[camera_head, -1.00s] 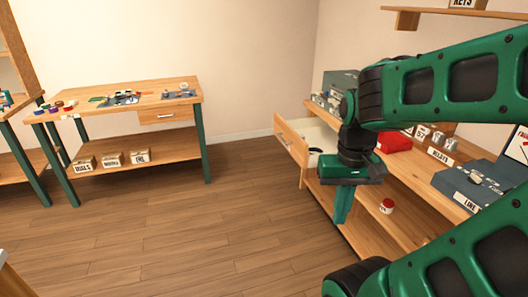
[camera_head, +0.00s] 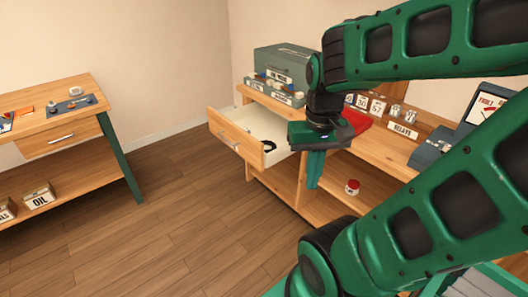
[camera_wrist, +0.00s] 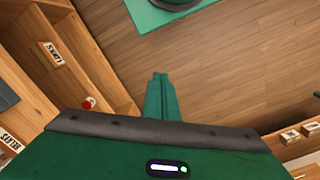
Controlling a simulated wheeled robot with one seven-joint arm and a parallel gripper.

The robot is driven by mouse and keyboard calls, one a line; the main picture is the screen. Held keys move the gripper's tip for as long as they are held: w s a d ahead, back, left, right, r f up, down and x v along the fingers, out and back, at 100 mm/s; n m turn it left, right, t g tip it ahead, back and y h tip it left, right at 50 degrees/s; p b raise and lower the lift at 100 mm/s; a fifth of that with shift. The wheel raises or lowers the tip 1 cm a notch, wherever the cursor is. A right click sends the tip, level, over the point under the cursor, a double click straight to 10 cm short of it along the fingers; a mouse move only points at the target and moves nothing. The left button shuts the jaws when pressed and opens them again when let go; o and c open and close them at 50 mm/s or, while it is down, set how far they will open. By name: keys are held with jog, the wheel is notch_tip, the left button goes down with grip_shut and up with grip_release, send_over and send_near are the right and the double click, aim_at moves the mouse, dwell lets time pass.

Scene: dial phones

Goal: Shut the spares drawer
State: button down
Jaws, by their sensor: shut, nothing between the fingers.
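The open wooden drawer (camera_head: 236,138) sticks out of the left end of the right-hand bench, with a metal handle on its front. Its pale inside shows a dark curved object (camera_head: 269,146); part of the inside is hidden behind my arm. No label can be read on the drawer. My gripper (camera_head: 315,170) points down, shut and empty, to the right of the drawer and in front of the bench, apart from the drawer front. In the wrist view my gripper (camera_wrist: 158,95) has its green fingers together over the floor. The drawer is not clear in that view.
A grey toolbox (camera_head: 283,65) and small boxes stand on the bench above the drawer. A red-lidded jar (camera_head: 352,187) sits on the lower shelf. Another bench (camera_head: 60,125) with a closed drawer stands at left. The floor (camera_head: 190,200) between the benches is clear.

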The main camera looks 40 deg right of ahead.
jog(key=shift+w, duration=0.2)
jog(key=w+d+f+n+t+h, duration=0.1)
jog(key=w+d+f+h, duration=0.15)
jog(key=w, duration=0.55)
jog(key=w+d+f+n+h, duration=0.1)
jog(key=w+d+f, duration=0.25)
jog(key=w, duration=0.55)
jog(key=n+t+h, duration=0.2)
jog(key=n+t, duration=0.1)
jog(key=t, duration=0.1)
send_near(259, 160)
notch_tip(259, 160, down, 3)
jog(key=w+a, duration=0.1)
jog(key=a, duration=0.1)
jog(key=d, duration=0.3)
jog(key=shift+w+d+f, duration=0.2)
jog(key=shift+w+d, duration=0.1)
jog(key=shift+d, duration=0.05)
